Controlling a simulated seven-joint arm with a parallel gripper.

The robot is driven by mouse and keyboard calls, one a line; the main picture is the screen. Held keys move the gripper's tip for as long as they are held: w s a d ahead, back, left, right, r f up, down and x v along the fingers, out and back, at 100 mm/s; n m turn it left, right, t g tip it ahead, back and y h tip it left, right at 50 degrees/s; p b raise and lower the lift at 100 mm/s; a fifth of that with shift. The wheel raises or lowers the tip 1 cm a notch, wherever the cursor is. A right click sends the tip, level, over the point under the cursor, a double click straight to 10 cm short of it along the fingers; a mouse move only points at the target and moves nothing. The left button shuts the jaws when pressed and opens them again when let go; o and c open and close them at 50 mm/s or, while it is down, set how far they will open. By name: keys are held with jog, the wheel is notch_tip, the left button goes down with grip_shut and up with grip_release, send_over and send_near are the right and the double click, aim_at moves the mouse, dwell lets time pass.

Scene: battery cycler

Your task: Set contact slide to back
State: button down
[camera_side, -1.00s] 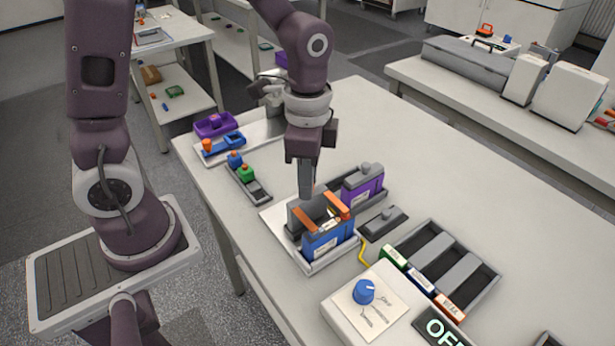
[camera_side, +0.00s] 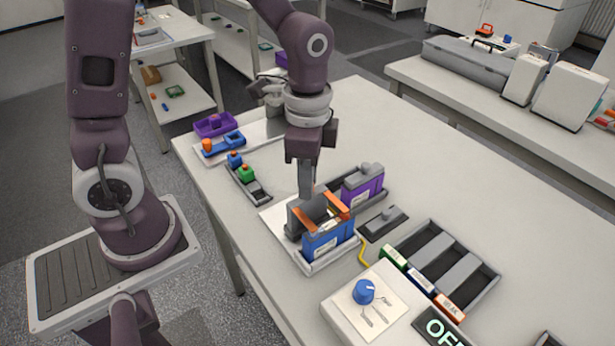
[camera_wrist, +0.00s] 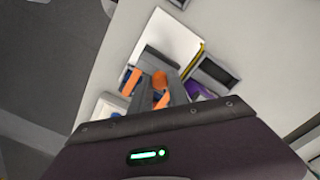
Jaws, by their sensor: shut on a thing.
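A cradle (camera_side: 315,268) on the table holds a blue battery block (camera_side: 328,242) with two orange bars (camera_side: 335,207) across its top. A grey upright part (camera_side: 303,216), seemingly the contact slide, stands at the cradle's back-left end. My gripper (camera_side: 306,194) points straight down over that part with its fingers low against it. In the wrist view an orange knob (camera_wrist: 160,79) shows at the fingertips, and my gripper (camera_wrist: 165,90) is shut on it. My fingers hide most of the knob and part of the cradle.
A grey pad (camera_side: 385,222), a slotted tray (camera_side: 487,285) and a box with a blue dial (camera_side: 364,292) lie further right and in front.

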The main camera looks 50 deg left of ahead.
dwell(0.3)
jog(key=shift+a, duration=2.75)
jog(key=c, duration=1.3)
grip_release()
jog(key=shift+a, duration=0.1)
jog(key=shift+o, duration=0.2)
notch_tip(320, 180, up, 7)
jog(key=shift+r, duration=0.1)
